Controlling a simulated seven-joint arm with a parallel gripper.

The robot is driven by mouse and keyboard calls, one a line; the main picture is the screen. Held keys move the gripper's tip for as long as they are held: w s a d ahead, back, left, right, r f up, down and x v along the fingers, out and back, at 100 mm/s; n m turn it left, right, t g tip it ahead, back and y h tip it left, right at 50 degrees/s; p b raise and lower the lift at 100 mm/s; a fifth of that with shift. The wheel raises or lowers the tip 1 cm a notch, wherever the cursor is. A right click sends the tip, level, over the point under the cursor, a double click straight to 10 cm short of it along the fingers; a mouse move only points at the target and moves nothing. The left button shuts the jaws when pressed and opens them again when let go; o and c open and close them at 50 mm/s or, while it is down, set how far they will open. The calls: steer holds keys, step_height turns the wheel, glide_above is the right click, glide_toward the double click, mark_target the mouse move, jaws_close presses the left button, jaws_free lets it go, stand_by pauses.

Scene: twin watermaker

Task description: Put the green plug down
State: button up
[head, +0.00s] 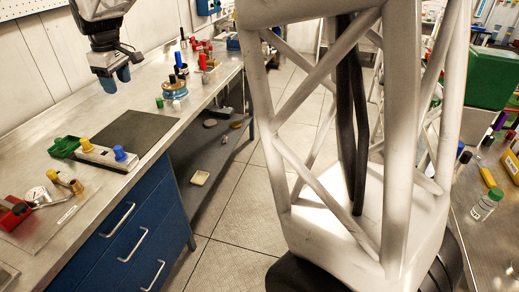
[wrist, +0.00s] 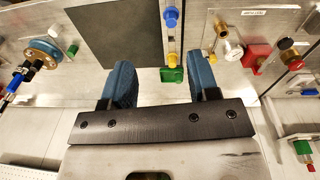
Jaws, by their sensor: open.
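The green plug (head: 159,102), a small green cylinder, stands on the metal bench just beyond the dark mat (head: 130,134), close to a brass fitting (head: 175,88). It also shows in the wrist view (wrist: 72,49), left of the mat and beside the fitting. My gripper (head: 115,80) hangs above the bench, toward its wall side, well apart from the plug. In the wrist view its two blue fingers (wrist: 163,84) are spread wide, with nothing held between them.
A pale block with yellow and blue knobs (head: 105,156) lies along the mat's near edge, with a green open holder (head: 64,147) at its end. A red block and gauge (head: 36,195) sit nearer. Several bottles and red fittings stand farther along. The mat is bare.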

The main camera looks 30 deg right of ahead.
steer(key=s+d+r+m, duration=0.25)
steer(key=s+d, duration=0.45)
steer(key=s, duration=0.4)
steer(key=s+d+f+m, duration=0.2)
steer(key=s+d+f, duration=0.2)
steer(key=s, duration=0.7)
steer(key=s+d+f+m+t, duration=0.1)
steer(key=s+d+f+m, duration=0.2)
steer(key=s, duration=0.7)
steer(key=s+d+f+m, duration=0.2)
steer(key=s+d+f, duration=0.2)
steer(key=s, duration=0.7)
steer(key=shift+s+d+f+m+t, duration=0.3)
steer(key=shift+s+d+m, duration=0.05)
steer(key=shift+d, duration=0.15)
